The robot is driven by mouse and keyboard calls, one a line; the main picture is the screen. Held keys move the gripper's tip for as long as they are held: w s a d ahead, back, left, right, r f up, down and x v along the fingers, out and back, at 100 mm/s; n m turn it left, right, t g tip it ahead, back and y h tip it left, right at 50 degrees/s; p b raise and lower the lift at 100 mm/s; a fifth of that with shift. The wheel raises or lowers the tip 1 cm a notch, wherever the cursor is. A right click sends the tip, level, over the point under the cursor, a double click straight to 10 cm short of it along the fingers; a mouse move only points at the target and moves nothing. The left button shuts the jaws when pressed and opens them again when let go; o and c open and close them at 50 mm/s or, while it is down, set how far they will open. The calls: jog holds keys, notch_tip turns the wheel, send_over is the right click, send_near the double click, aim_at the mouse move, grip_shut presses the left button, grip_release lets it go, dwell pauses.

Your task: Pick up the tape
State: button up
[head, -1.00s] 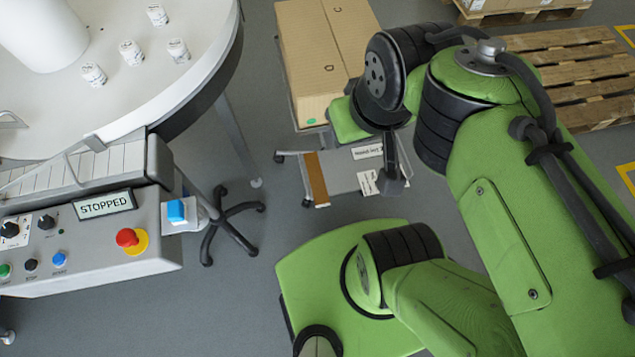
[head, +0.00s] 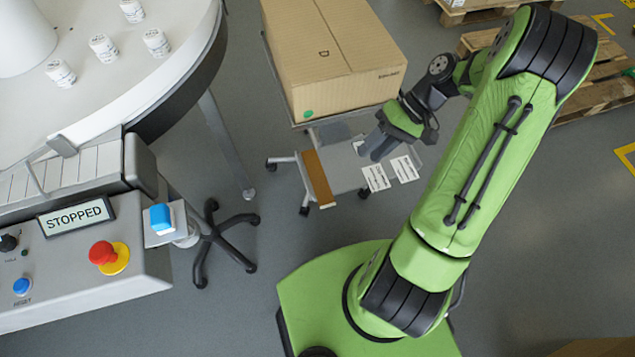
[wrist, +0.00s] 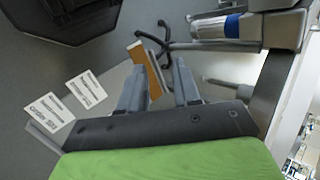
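I cannot make out a tape for certain in either view. A blue block (head: 161,217) sits on a small bracket at the right side of the control panel; whether it is a tape I cannot tell. My gripper (head: 368,150) is above the low cart, beside the carton and far to the right of the blue block. In the wrist view my gripper (wrist: 158,78) has its two grey fingers apart, with nothing held between them. The brown-edged board (wrist: 147,68) shows behind the gap. A white and blue cylinder (wrist: 215,27) lies farther off at the upper right.
A large carton (head: 335,65) stands on the cart. Two white labels (head: 390,174) lie on its lower shelf. The control panel (head: 75,260) and round white table (head: 150,70) with several small white containers are on the left. Open floor lies between the panel and my base.

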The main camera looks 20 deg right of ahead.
jog(key=s+d+f+m+t+y+b, duration=0.1)
jog(key=d+f+y+b, duration=0.15)
jog(key=f, duration=0.55)
jog(key=s+d+f+m+t+y+b, duration=0.1)
jog(key=s+f+t+y+b, duration=0.15)
jog(key=f, duration=0.55)
jog(key=m+t+y+b, duration=0.1)
jog(key=t+y+b, duration=0.2)
jog(key=t+y, duration=0.15)
send_near(324, 206)
jog(key=shift+h, duration=0.45)
jog(key=x, duration=1)
jog(key=shift+s+r, duration=0.15)
jog(key=shift+r, duration=0.1)
grip_shut()
